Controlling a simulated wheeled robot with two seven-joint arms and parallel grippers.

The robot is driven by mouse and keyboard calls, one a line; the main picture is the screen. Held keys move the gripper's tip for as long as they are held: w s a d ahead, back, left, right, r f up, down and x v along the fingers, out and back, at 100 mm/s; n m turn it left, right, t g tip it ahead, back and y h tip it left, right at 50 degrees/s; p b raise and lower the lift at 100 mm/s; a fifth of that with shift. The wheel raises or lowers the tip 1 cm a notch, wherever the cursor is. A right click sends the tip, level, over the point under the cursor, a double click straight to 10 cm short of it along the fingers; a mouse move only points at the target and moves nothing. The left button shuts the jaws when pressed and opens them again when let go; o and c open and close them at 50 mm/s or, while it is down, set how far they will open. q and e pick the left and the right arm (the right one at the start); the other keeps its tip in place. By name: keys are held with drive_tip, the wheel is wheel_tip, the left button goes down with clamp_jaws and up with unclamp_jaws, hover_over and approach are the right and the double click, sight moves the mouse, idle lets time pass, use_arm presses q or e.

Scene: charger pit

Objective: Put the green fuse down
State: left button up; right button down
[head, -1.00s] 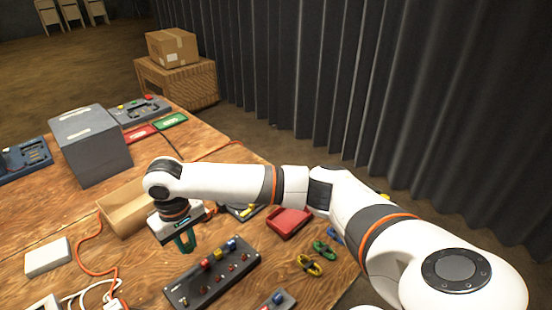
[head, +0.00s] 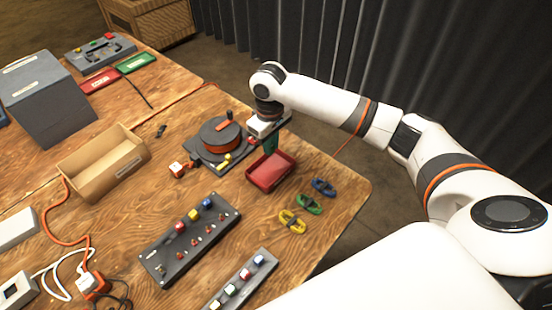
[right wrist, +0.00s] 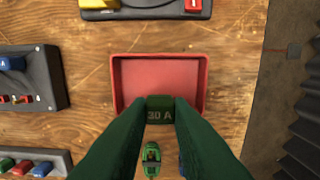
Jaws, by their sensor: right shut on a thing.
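My right gripper (head: 269,143) reaches in over the far right of the wooden table, above the red tray (head: 270,179). In the right wrist view its dark green fingers are shut on the green fuse (right wrist: 160,110), marked "30 A". The fuse is held over the near part of the red tray (right wrist: 160,68), whose visible floor is empty. The gap between fuse and tray floor cannot be judged. In the head view I cannot tell the fuse from the fingers. My left gripper is not in view.
A black device with an orange reel (head: 220,137) stands left of the tray. A dark switch panel (head: 190,240) and an open cardboard box (head: 103,165) are further left.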

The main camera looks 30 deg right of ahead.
drive_tip(key=shift+f, duration=0.9)
wheel_tip(320, 180, down, 4)
drive_tip(key=shift+f, duration=0.35)
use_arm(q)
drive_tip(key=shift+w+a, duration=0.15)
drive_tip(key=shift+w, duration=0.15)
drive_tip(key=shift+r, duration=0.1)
use_arm(e)
drive_tip(key=shift+f, duration=0.2)
drive_tip(key=shift+f, duration=0.45)
drive_tip(key=c, duration=1.3)
unclamp_jaws()
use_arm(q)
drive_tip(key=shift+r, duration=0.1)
